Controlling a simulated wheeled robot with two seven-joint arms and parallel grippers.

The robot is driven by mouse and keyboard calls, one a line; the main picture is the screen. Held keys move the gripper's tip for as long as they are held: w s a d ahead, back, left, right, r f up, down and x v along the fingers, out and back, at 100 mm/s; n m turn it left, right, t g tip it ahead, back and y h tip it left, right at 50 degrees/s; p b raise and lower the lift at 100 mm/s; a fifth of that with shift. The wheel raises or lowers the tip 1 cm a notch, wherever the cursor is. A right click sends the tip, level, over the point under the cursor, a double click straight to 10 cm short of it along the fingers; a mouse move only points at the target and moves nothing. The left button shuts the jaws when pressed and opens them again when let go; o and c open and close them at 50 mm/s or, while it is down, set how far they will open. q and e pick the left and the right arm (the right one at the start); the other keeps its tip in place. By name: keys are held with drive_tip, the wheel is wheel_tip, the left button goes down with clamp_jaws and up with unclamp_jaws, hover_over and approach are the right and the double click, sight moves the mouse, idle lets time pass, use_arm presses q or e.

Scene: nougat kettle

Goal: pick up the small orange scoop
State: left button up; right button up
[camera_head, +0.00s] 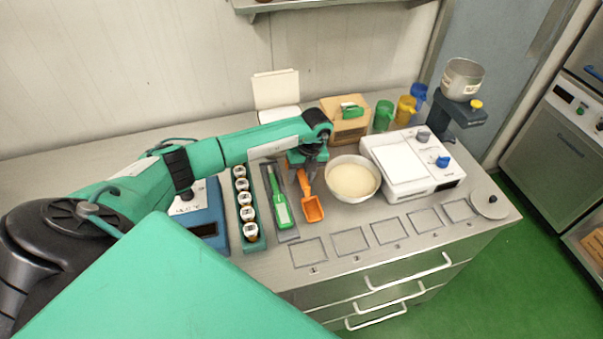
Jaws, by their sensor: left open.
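The small orange scoop (313,209) lies on the metal counter, its bowl toward the front and its handle pointing to the back. My left gripper (306,172) is open, pointing down over the handle end of the scoop. The green wrist hides the far end of the handle, and I cannot tell whether the fingers touch it. My right gripper is not in view.
A bowl of pale powder (352,181) stands close to the right of the scoop. A green spatula (281,209) lies just left, beside a rack of several vials (245,206). A white device (411,164) stands further right. Marked squares (350,241) at the front are empty.

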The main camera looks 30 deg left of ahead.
use_arm(q)
clamp_jaws()
drive_tip(key=shift+r, duration=0.15)
drive_tip(key=shift+r+b, duration=0.35)
drive_tip(key=shift+r, duration=0.3)
wheel_tip(320, 180, up, 24)
drive_tip(key=shift+f+p, duration=0.25)
drive_tip(key=shift+p, duration=0.15)
